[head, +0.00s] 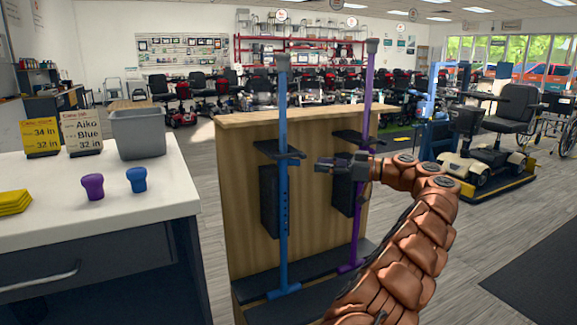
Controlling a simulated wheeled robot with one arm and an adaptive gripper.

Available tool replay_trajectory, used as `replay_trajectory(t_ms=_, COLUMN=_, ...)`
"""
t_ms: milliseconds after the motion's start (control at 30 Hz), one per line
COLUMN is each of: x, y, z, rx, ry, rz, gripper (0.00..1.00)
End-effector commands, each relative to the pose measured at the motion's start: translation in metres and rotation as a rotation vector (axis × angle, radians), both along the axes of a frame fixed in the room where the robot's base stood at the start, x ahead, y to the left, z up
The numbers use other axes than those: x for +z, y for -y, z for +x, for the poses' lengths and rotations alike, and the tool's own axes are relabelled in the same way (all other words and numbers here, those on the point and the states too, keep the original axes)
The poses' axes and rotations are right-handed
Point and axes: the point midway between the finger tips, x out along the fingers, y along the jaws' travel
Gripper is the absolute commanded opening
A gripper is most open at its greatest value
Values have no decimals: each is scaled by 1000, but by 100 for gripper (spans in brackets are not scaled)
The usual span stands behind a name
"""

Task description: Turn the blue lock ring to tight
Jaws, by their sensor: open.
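A blue pole (283,205) stands upright on the left of a wooden stand, with a grey top and a dark cross-piece partway up. A separate blue lock ring is too small to make out on it. A purple pole (357,215) stands to its right. My gripper (321,164) is open and empty, pointing left just right of the blue pole at about the height of its dark cross-piece. It appears apart from the blue pole, though depth is hard to judge. My gripper and arm hide part of the purple pole.
The wooden stand (243,175) backs both poles. Scooters stand behind.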

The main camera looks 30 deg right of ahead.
Motion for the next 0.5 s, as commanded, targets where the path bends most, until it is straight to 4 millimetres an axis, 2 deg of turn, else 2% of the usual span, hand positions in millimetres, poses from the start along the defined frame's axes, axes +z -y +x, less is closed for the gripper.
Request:
replay_trajectory(t_ms=167, x=1, y=-14, z=11, rx=15, ry=4, rz=-2, gripper=42)
replay_trajectory(t_ms=500, x=0, y=-52, z=46, rx=26, ry=2, rz=1, gripper=42)
